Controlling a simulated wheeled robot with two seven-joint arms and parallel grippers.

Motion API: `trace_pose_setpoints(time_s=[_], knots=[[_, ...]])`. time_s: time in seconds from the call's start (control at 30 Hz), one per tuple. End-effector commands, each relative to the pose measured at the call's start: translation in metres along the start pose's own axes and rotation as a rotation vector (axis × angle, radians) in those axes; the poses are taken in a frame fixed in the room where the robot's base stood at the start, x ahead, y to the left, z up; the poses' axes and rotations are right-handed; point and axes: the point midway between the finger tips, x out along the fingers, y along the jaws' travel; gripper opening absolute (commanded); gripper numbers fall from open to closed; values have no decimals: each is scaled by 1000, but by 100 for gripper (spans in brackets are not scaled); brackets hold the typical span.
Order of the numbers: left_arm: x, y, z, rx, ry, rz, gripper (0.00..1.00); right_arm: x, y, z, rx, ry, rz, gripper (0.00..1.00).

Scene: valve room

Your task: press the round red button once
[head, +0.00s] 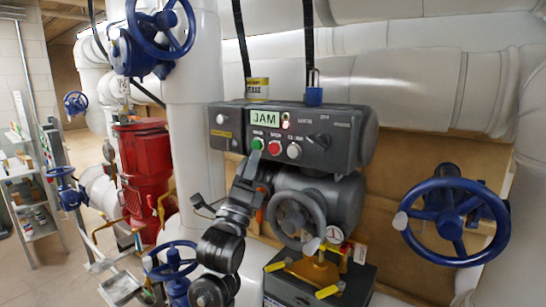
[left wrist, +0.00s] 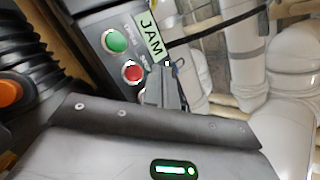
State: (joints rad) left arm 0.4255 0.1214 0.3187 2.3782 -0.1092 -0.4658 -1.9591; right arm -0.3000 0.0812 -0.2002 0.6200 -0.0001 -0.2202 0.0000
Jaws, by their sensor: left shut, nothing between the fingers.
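The round red button (head: 275,147) is on the front of a dark grey control box, between a green button (head: 257,143) and a white button (head: 294,151). My left gripper (head: 253,158) is shut and empty, with its tips just below the green button in the head view. In the left wrist view the red button (left wrist: 132,73) lies left of my shut fingers (left wrist: 166,75), and the green button (left wrist: 114,41) is farther up. I cannot tell whether the fingers touch the box. My right gripper is not in view.
A lit display (head: 265,118) reading JAM sits above the buttons, and a black knob (head: 318,142) is to their right. A grey handwheel (head: 296,220) is below the box. A blue handwheel (head: 452,222) stands at right, and a red pump (head: 145,170) at left.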

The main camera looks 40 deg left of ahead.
Motion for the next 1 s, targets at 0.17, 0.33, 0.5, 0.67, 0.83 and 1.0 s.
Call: trace_pose_setpoints(time_s=[0.17, 0.33, 0.5, 0.67, 0.83, 1.0], knots=[[16, 11, -11, -2, 0, 0, 0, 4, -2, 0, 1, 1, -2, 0], [25, 17, -18, -2, 1, -1, 0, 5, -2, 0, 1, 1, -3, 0], [28, 19, -20, -1, 1, -1, 0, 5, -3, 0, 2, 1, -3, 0], [29, 19, -20, -1, 0, -1, 0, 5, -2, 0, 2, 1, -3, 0], [29, 19, -20, -1, 0, -1, 0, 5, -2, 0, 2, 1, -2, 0], [29, 19, -20, -1, 0, -1, 0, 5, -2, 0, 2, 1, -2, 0]])
